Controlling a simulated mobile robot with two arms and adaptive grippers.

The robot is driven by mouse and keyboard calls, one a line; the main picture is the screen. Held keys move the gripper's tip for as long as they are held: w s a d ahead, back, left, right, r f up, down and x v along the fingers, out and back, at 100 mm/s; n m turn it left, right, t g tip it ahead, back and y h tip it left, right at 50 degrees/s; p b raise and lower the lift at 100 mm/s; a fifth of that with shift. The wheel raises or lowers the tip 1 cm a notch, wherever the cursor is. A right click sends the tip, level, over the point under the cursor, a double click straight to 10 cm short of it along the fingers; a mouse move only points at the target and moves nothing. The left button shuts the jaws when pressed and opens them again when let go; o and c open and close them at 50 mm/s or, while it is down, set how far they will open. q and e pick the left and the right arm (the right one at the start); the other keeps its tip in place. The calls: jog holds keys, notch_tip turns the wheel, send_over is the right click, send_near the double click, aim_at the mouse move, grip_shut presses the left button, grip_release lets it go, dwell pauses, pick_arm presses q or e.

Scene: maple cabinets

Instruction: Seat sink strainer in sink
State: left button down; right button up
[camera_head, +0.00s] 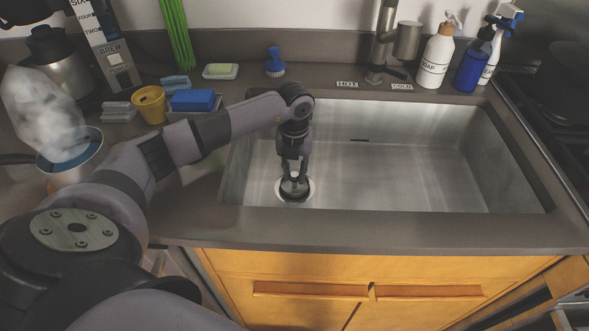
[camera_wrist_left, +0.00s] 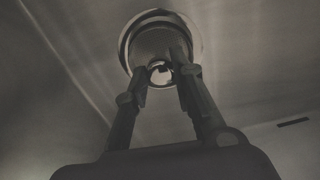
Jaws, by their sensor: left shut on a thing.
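My left gripper (camera_head: 293,178) reaches down into the steel sink (camera_head: 400,165) at its left part. It is shut on the sink strainer (camera_head: 295,190), a dark round piece, held at the drain opening (camera_head: 281,196). In the left wrist view the two fingers of my left gripper (camera_wrist_left: 160,82) close on the strainer's knob, and the strainer (camera_wrist_left: 147,45) lies over the drain, with the drain's bright rim around it. I cannot tell whether the strainer is flush in the drain or slightly above it. My right gripper is not in view.
A faucet (camera_head: 380,45) stands behind the sink. Soap (camera_head: 436,58) and spray bottles (camera_head: 472,65) stand at the back right. A yellow cup (camera_head: 150,104), blue sponge (camera_head: 194,100) and blue brush (camera_head: 275,65) are on the back counter. The sink's right side is empty.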

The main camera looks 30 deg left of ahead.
pick_arm(q)
jog(key=c, duration=1.3)
grip_release()
jog(key=shift+r, duration=0.1)
notch_tip(320, 180, up, 12)
